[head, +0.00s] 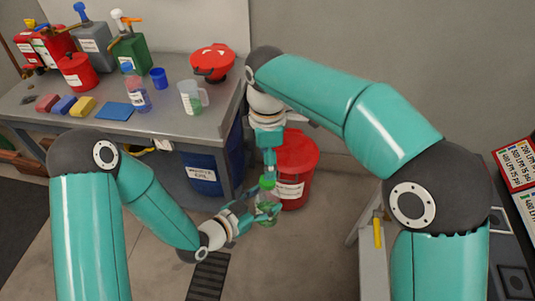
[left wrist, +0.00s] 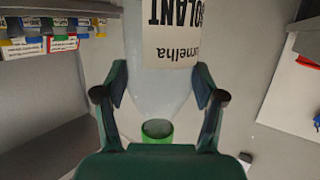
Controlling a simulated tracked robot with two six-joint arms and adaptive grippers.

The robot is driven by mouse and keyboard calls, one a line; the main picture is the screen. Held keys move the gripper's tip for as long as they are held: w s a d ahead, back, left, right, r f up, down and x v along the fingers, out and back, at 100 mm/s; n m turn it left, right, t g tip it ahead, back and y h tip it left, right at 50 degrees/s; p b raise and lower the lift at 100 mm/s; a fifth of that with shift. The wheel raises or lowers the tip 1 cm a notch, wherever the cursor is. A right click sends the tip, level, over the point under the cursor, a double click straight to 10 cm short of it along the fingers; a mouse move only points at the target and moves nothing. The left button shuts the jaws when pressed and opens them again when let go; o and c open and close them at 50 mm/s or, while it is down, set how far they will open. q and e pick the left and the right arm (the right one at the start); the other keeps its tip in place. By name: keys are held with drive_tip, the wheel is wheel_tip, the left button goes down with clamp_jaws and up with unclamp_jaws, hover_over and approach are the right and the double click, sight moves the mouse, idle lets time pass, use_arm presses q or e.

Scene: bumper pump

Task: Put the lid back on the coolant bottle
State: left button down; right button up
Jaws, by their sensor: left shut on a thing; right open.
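The coolant bottle (head: 268,212) is clear, with a white label, and stands roughly upright in the air in the head view. My left gripper (head: 262,208) is shut around its body. In the left wrist view the bottle (left wrist: 165,90) appears upside down between my left gripper's fingers (left wrist: 160,85). The green lid (head: 267,183) is at the bottle's mouth; it also shows at the neck in the left wrist view (left wrist: 158,132). I cannot tell whether it is fully seated. My right gripper (head: 270,172) is open, pointing down just above the lid; its fingertips are small here.
A red bucket (head: 296,150) stands on the floor behind the bottle. The grey workbench (head: 150,122) at the left holds jugs, sponges, a measuring cup (head: 193,98) and a red container (head: 212,62). A blue drum (head: 215,170) is below it. A floor grate (head: 208,275) lies in front.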

drive_tip(key=shift+r+n, duration=0.1)
drive_tip(key=shift+n, duration=0.3)
drive_tip(key=shift+r, duration=0.45)
drive_tip(key=shift+f, duration=0.1)
hover_over(267, 202)
drive_tip(key=w, duration=0.3)
drive_tip(key=shift+s+f, duration=0.1)
drive_tip(key=shift+f, duration=3.85)
